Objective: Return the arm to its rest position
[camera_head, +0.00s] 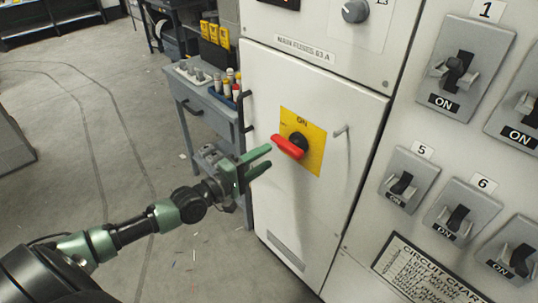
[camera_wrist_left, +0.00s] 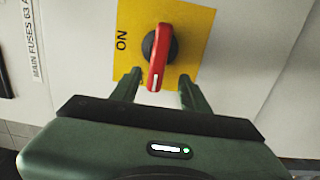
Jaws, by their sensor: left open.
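My left arm comes in from the left, and its green gripper (camera_head: 259,161) is open in front of the white cabinet door (camera_head: 270,205). The red rotary handle (camera_head: 289,147) sits on a black hub over a yellow plate marked ON. In the head view the fingertips are just left of and below the handle. In the left wrist view the open fingers (camera_wrist_left: 159,88) lie either side of the lower end of the red handle (camera_wrist_left: 159,59), with nothing held. Whether they touch it cannot be told. My right gripper is not in view.
A grey cart (camera_head: 205,100) with bottles and tools stands left of the cabinet. Breaker switches (camera_head: 464,72) marked ON and a circuit chart (camera_head: 425,275) fill the panel at right. Open floor (camera_head: 110,130) lies at left.

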